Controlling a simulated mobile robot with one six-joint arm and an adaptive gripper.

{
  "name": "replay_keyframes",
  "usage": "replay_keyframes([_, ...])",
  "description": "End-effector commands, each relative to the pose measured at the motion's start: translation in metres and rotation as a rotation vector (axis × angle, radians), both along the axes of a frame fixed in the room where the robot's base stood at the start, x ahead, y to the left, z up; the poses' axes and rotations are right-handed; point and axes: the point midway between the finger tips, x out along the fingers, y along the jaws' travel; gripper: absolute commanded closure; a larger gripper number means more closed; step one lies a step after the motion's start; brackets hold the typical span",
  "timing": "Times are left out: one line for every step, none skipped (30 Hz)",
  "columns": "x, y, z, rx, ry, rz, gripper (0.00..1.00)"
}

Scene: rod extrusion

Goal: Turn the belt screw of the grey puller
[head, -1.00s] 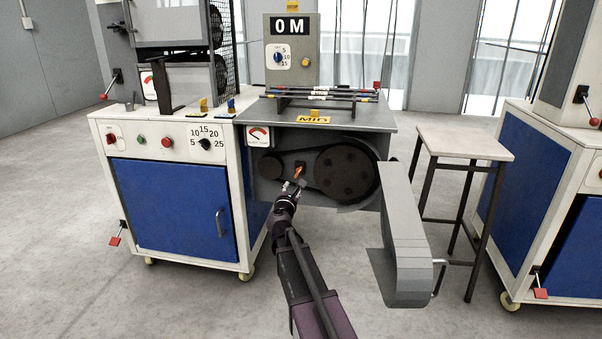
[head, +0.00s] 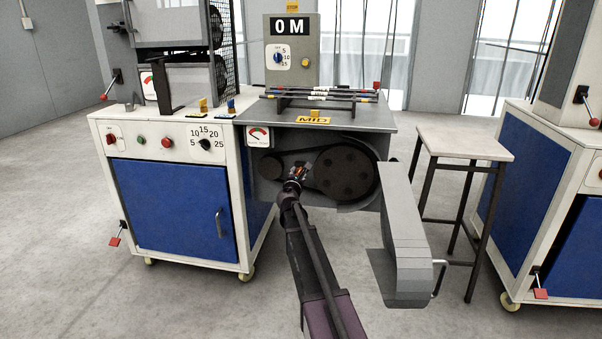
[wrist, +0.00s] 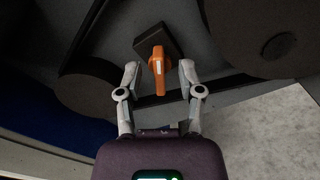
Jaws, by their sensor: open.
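The grey puller (head: 345,121) stands in the middle of the head view with its belt side exposed. Its belt screw has an orange handle (wrist: 158,70) with a white stripe, seen in the wrist view on a dark square block (wrist: 157,42). My gripper (wrist: 158,68) is open, with one finger on each side of the orange handle and a gap on both sides. In the head view my gripper (head: 297,176) is at the screw between the two pulleys and mostly hides it.
The large pulley (head: 345,173) is right of the screw and the small pulley (head: 270,167) left. A grey cover (head: 405,240) hangs open at the right. A belt gauge (head: 259,137) is above. A stool (head: 465,145) stands further right.

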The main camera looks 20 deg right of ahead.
Motion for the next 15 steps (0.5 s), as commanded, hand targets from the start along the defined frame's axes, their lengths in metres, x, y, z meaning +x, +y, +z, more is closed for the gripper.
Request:
replay_keyframes([0.0057, -0.0033, 0.0000, 0.000, 0.000, 0.000, 0.51])
replay_keyframes([0.0074, -0.0046, 0.0000, 0.000, 0.000, 0.000, 0.51])
replay_keyframes([0.0091, -0.0060, 0.0000, 0.000, 0.000, 0.000, 0.51])
replay_keyframes([0.0102, -0.0069, 0.0000, 0.000, 0.000, 0.000, 0.51])
replay_keyframes([0.0111, -0.0076, 0.0000, 0.000, 0.000, 0.000, 0.51])
replay_keyframes([0.0118, -0.0082, 0.0000, 0.000, 0.000, 0.000, 0.51])
replay_keyframes([0.0122, -0.0087, 0.0000, 0.000, 0.000, 0.000, 0.51])
replay_keyframes([0.0126, -0.0089, 0.0000, 0.000, 0.000, 0.000, 0.51])
replay_keyframes([0.0127, -0.0091, 0.0000, 0.000, 0.000, 0.000, 0.51])
replay_keyframes([0.0128, -0.0091, 0.0000, 0.000, 0.000, 0.000, 0.51])
replay_keyframes([0.0127, -0.0093, 0.0000, 0.000, 0.000, 0.000, 0.51])
replay_keyframes([0.0126, -0.0092, 0.0000, 0.000, 0.000, 0.000, 0.51])
replay_keyframes([0.0125, -0.0091, 0.0000, 0.000, 0.000, 0.000, 0.51])
replay_keyframes([0.0124, -0.0091, 0.0000, 0.000, 0.000, 0.000, 0.51])
replay_keyframes([0.0124, -0.0091, 0.0000, 0.000, 0.000, 0.000, 0.51])
